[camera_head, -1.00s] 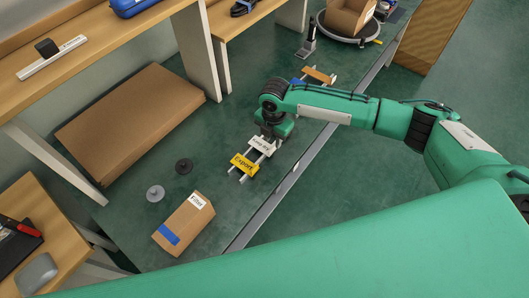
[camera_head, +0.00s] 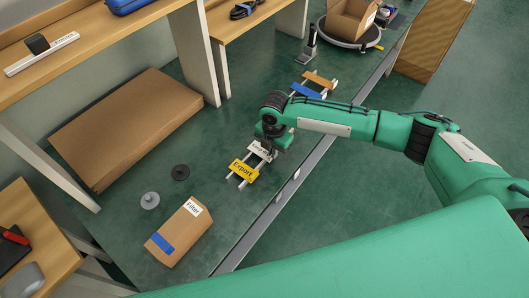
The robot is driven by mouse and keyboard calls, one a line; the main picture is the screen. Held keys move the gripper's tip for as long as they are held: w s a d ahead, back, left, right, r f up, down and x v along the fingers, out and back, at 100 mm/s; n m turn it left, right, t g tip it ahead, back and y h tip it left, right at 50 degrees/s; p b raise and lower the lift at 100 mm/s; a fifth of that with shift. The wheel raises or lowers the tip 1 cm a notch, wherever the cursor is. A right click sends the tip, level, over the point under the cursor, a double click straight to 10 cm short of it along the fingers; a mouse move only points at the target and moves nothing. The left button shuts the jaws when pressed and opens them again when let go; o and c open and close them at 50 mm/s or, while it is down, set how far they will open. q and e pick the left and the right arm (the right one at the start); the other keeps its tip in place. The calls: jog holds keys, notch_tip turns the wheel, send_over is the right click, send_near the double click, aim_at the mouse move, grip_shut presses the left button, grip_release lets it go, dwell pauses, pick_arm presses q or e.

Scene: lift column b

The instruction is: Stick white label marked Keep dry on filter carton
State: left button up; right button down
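The filter carton (camera_head: 178,228) is a brown box marked Filter, lying on the green bench top at the lower left of the rack, with a white name label and a blue patch on it. A white label (camera_head: 259,149) sits on the label rack, partly covered by my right gripper, so its wording is hard to read. My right gripper (camera_head: 266,147) points down at the white label's right part. Its fingertips are hidden or too small to show whether they are open or shut. My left gripper is not in view.
A yellow Export label (camera_head: 243,170) lies beside the white one. A blue label (camera_head: 307,91) and an orange one (camera_head: 319,79) lie farther back. A large flat carton (camera_head: 125,128) lies at left.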

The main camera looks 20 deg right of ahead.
jog(key=shift+r+p, duration=4)
jog(key=shift+r, duration=0.05)
